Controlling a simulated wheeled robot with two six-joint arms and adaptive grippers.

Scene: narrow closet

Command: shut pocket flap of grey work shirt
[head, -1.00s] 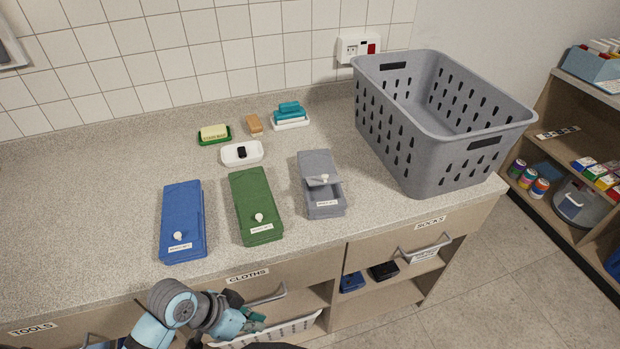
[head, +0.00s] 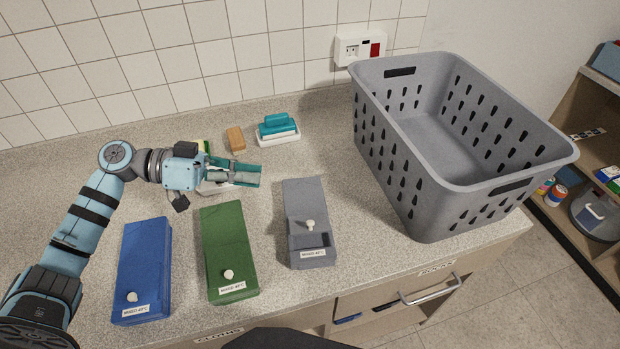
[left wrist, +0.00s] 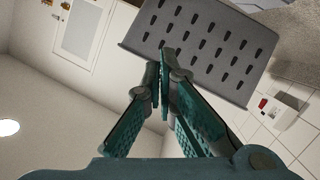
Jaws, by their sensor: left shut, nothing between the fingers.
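The grey work shirt (head: 305,195) is a folded block on the counter, right of the green one. Its pocket flap (head: 309,214), with a pale knob (head: 310,224), stops short of the labelled front end. A dark pocket opening (head: 312,240) shows below the flap, so it is not shut. My left gripper (head: 258,174) is shut and empty, pointing right, behind and left of the shirt, over the white dish. In the left wrist view its closed fingers (left wrist: 163,55) point toward the grey basket; the shirt does not show there. My right gripper is not in view.
A green folded garment (head: 228,245) and a blue one (head: 144,265) lie left of the shirt. A tall grey basket (head: 400,165) stands close on the right. Behind are a white dish (head: 212,189), brown block (head: 236,139) and teal brush (head: 279,125).

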